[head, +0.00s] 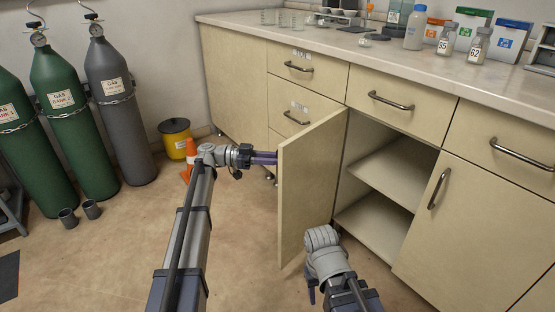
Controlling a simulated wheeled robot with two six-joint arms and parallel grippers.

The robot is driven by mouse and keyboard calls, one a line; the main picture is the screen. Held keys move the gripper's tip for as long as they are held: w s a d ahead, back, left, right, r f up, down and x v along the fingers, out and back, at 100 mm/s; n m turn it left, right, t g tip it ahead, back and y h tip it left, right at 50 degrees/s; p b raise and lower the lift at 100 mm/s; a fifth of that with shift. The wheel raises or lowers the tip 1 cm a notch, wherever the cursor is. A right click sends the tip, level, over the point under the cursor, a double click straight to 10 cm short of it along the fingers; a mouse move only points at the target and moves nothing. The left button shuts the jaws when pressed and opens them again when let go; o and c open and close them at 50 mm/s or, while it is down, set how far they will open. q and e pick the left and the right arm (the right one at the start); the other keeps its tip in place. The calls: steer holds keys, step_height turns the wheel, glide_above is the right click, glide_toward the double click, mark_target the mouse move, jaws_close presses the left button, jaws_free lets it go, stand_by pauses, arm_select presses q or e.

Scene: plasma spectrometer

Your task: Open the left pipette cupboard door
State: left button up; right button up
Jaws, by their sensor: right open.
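The left pipette cupboard door (309,190) stands swung wide open, turned out to the left on its left-hand hinge side. I see its plain inner face; its outer face and handle are hidden. The open cupboard (385,178) shows a shelf and an empty-looking interior. My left gripper (265,157) reaches to the door's free edge from the left. Its purple fingers lie close together and their tips go out of sight behind the door, so its hold cannot be told. My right gripper (311,287) is low in front of the cupboard, open, pointing down and partly hidden by its wrist.
The closed right cupboard door (449,232) has a vertical handle. Drawers (391,97) sit above, under a counter (480,70) with bottles. Gas cylinders (110,110), a yellow bin (177,139) and an orange cone (190,152) stand left. Floor left of the door is mostly clear.

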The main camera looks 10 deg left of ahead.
arm_select(q)
steer(key=a, duration=0.8)
stand_by(0.5)
